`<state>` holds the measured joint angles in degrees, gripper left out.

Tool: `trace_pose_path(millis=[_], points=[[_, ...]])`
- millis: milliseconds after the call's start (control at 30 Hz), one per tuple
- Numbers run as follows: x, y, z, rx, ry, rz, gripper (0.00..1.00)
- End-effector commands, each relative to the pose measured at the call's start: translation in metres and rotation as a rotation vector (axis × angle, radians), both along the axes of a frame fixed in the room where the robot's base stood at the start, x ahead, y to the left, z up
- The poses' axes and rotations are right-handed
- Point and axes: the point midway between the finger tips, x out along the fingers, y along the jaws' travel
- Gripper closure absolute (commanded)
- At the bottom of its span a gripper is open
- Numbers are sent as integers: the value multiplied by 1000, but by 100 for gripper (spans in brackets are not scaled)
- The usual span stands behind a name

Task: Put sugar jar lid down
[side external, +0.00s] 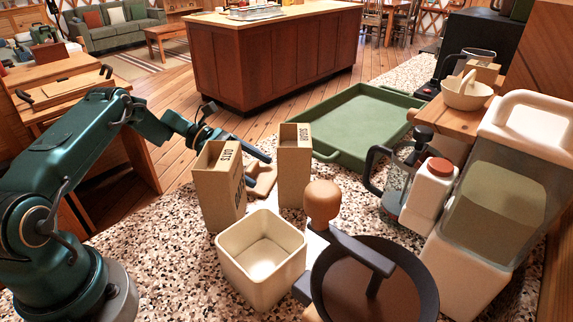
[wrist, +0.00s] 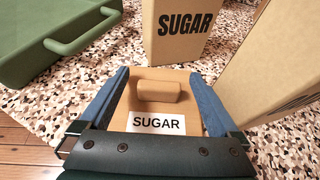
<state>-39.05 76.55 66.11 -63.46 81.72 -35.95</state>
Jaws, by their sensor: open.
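The sugar jar lid (wrist: 174,108) is a tan square piece with a raised block handle and a white SUGAR label. In the wrist view it lies between the two blue fingers of my gripper (wrist: 160,82), which are open on either side of it. In the side view the lid (side external: 262,181) appears to rest on the speckled counter, partly hidden behind the jars, with my gripper (side external: 250,150) at it. The tall tan sugar jar (side external: 294,168) stands close by with its top open; it also shows in the wrist view (wrist: 178,38).
The open oats jar (side external: 218,190) stands left of the sugar jar, close to my gripper. A cream square bin (side external: 262,285) and a dark round pan-like grinder (side external: 335,295) are in front. A green tray (side external: 355,120) lies behind, with a coffee pot (side external: 400,180) to the right.

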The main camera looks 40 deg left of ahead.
Motion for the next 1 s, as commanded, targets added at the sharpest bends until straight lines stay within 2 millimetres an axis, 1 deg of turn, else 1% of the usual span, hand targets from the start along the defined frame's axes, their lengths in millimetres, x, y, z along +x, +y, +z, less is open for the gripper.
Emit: trace_pose_path(millis=[167,200,267,300,367,400,433,467,767,867,1000], points=[[0,0,0,0,0,1,3],[0,0,0,0,0,1,18],[0,0,0,0,0,1,41],[0,0,0,0,0,1,56],[0,0,0,0,0,1,79],[0,0,0,0,0,1,93],[0,0,0,0,0,1,93],[0,0,0,0,0,1,100],[0,0,4,0,0,1,100],[1,1,10,2,-1,1,100],[1,1,26,2,-3,1,100]])
